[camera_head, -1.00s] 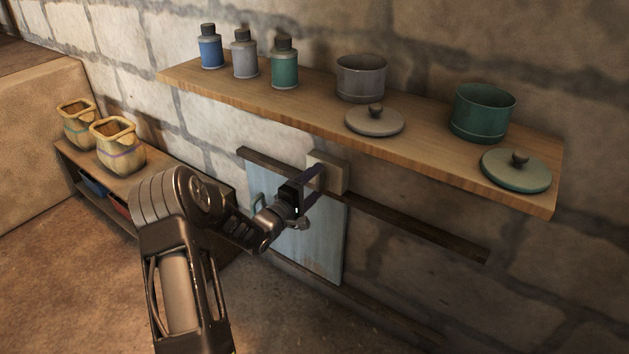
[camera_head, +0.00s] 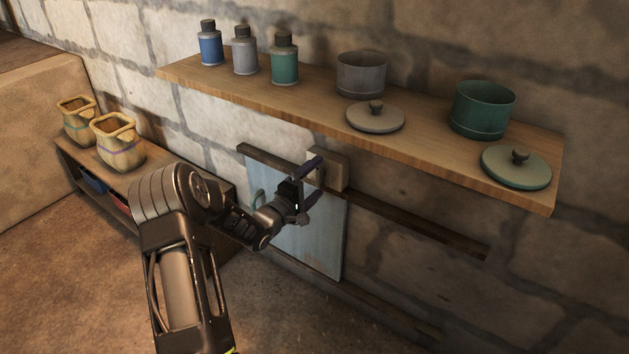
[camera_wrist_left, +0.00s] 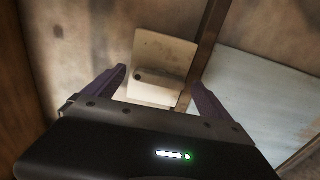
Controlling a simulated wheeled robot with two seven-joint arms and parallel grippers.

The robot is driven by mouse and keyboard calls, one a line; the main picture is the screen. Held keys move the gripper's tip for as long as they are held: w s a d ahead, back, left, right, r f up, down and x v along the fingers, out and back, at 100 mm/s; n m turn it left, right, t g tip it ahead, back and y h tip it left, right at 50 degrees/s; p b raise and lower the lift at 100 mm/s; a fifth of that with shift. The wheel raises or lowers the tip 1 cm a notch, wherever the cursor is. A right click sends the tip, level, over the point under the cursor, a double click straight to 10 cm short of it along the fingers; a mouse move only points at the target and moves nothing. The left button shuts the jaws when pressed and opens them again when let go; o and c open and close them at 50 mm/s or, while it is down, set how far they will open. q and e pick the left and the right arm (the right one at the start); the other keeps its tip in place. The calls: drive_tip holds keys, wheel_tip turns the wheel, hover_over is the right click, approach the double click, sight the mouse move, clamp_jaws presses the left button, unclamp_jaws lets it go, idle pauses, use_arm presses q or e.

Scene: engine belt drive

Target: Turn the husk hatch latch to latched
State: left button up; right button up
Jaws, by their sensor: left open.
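The pale blue hatch panel (camera_head: 318,236) stands against the stone wall below the shelf, and part of it shows in the left wrist view (camera_wrist_left: 265,95). A cream block (camera_head: 340,172), which looks like the latch, sits at the hatch's upper right. In the left wrist view the block (camera_wrist_left: 165,50) has a small dark peg on its face; how the latch is turned is unclear. My left gripper (camera_head: 315,180) is open and empty in front of the block. Its fingers (camera_wrist_left: 160,80) appear on either side of the block's lower part; contact cannot be told. My right gripper is out of view.
A wooden shelf (camera_head: 420,150) juts out just above my left gripper, carrying bottles, pots and lids. Dark rails (camera_head: 420,222) run along the wall by the hatch. A low cabinet (camera_head: 75,160) with two yellowish jars stands at the left.

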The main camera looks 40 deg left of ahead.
use_arm(q)
drive_tip(key=shift+s, duration=0.1)
drive_tip(key=s+p, duration=0.1)
drive_tip(key=s, duration=0.6)
drive_tip(key=shift+s, duration=0.3)
